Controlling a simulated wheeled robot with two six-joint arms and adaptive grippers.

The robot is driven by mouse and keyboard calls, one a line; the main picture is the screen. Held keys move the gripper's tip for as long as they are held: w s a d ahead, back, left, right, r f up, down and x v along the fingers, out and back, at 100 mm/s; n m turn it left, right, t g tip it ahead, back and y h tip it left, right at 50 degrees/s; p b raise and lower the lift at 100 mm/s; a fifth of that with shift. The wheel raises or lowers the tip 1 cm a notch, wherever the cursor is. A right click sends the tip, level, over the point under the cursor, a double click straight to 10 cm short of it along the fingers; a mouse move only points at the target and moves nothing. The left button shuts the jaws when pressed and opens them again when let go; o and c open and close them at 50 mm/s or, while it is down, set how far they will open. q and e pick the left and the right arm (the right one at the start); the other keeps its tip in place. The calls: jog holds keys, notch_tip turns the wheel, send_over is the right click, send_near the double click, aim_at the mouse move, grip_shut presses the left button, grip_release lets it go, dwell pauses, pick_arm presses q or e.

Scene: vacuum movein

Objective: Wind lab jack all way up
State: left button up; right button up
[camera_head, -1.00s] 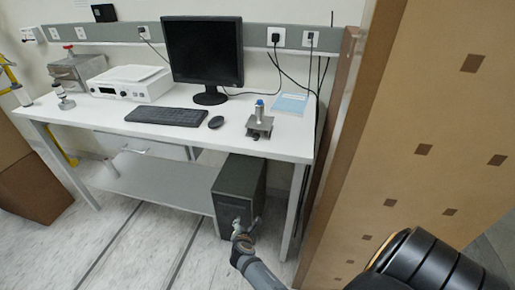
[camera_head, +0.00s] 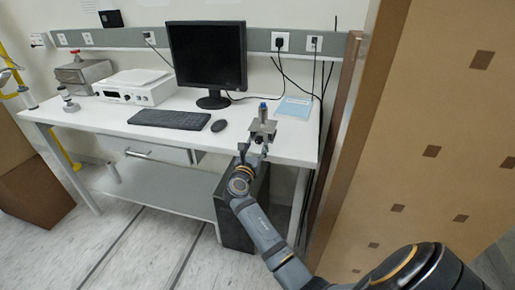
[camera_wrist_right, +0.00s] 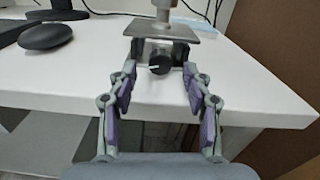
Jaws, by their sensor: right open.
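The lab jack (camera_head: 264,127) stands near the front right edge of the white table. It is small, with a flat metal top plate, and a grey cylinder with a blue top (camera_head: 263,111) stands on it. In the right wrist view the jack's top plate (camera_wrist_right: 163,30) and its black round knob (camera_wrist_right: 160,64) face me. My right gripper (camera_head: 253,151) is at the table's front edge, just before the jack. In the right wrist view its fingers (camera_wrist_right: 160,77) are open, one on each side of the knob, with visible gaps. My left gripper is not in view.
A mouse (camera_head: 219,125), keyboard (camera_head: 170,119) and monitor (camera_head: 208,55) are left of the jack. A light blue booklet (camera_head: 294,107) lies behind it to the right. A dark computer tower (camera_head: 236,222) stands below. A brown panel (camera_head: 420,130) bounds the right side.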

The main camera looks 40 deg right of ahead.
jog(key=shift+x, duration=1.15)
jog(key=shift+c, duration=0.4)
jog(key=shift+a, duration=0.1)
grip_shut()
jog(key=shift+m, duration=1.4)
jog(key=shift+o, duration=0.4)
grip_release()
